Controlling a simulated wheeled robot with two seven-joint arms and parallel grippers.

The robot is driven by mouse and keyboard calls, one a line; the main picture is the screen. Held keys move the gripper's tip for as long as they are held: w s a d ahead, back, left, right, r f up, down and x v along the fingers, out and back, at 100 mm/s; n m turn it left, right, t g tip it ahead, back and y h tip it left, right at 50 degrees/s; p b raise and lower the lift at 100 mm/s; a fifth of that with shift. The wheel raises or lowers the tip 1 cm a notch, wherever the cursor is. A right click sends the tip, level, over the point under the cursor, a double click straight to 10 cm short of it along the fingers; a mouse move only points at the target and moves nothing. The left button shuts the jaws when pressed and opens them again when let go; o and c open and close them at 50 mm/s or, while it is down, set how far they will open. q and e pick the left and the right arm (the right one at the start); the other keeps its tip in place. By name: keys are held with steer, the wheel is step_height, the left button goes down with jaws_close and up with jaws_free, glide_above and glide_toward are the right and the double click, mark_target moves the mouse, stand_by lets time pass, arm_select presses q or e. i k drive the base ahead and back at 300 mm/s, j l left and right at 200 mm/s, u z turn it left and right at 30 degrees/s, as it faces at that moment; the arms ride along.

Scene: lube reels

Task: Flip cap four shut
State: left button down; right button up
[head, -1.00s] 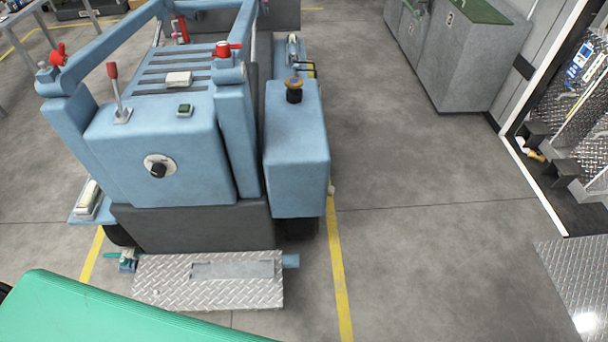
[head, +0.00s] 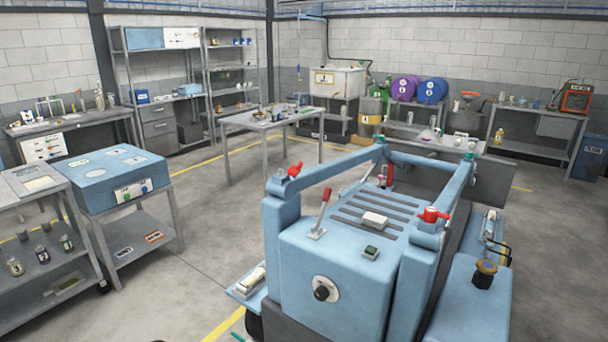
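I cannot pick out cap four in the head view. A purple drum (head: 405,88) and a blue drum (head: 432,91) lie on their sides at the back right, with pale round marks on their ends too small to read. Several small jars, one of them a labelled jar (head: 16,267), stand on a cart shelf at the lower left. Whether any of these bears the cap is not clear. Neither of my grippers is in view.
A light-blue machine (head: 335,255) with red-handled levers fills the lower middle and right. A blue box (head: 112,180) sits on a cart at the left. A grey table (head: 270,120) stands mid-room. Open floor lies between cart and machine.

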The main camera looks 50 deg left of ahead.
mark_target(294, 171)
steer(key=u, duration=1.6)
